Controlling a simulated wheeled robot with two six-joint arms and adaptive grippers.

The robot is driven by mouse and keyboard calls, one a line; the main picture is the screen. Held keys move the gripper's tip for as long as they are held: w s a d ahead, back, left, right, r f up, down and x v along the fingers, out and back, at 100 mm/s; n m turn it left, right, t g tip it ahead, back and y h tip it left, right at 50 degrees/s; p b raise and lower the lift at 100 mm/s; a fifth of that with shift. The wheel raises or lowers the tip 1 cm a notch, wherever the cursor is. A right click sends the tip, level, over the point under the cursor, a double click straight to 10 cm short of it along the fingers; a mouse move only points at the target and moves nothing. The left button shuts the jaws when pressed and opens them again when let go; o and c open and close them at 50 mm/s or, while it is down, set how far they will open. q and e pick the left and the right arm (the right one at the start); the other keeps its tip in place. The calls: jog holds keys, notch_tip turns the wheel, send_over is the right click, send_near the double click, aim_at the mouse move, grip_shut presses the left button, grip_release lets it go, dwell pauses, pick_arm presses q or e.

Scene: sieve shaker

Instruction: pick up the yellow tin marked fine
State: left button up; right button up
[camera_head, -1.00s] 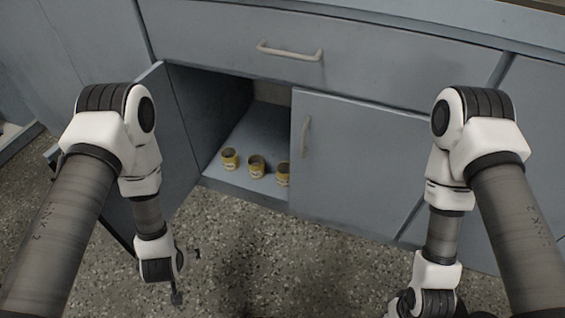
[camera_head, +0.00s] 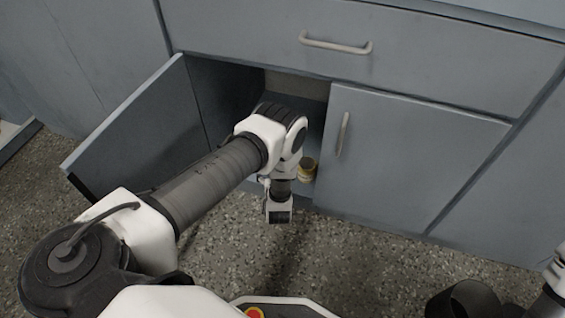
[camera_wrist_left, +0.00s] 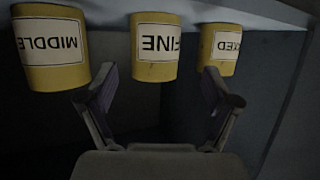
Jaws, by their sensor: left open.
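The yellow tin marked FINE (camera_wrist_left: 155,48) is in the middle of the left wrist view, its label upside down. My left gripper (camera_wrist_left: 160,74) is open, one finger on either side of that tin in the picture; I cannot tell how much distance is left between them. In the head view my left arm reaches into the open cupboard and hides most of the tins; the gripper's fingers do not show there. My right gripper is out of view.
A yellow tin marked MIDDLE (camera_wrist_left: 52,48) is left of FINE in the wrist view, and another, partly covered (camera_wrist_left: 220,48), is right. One tin (camera_head: 307,170) shows beside my arm. The left cupboard door (camera_head: 135,130) stands open; the right door (camera_head: 400,160) is shut.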

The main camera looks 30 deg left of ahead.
pick_arm(q)
jog(key=b+x, duration=0.1)
jog(key=x, duration=0.1)
jog(key=b+x, duration=0.2)
jog(key=f+b+x, duration=0.1)
jog(key=x, duration=0.1)
jog(key=shift+w+d+f+b, duration=0.15)
jog(key=shift+w+f+b, duration=0.05)
jog(key=shift+w+b, duration=0.1)
jog(key=shift+w+r, duration=0.1)
jog(key=shift+w, duration=0.1)
jog(key=shift+r, duration=0.1)
jog(key=c, duration=1.3)
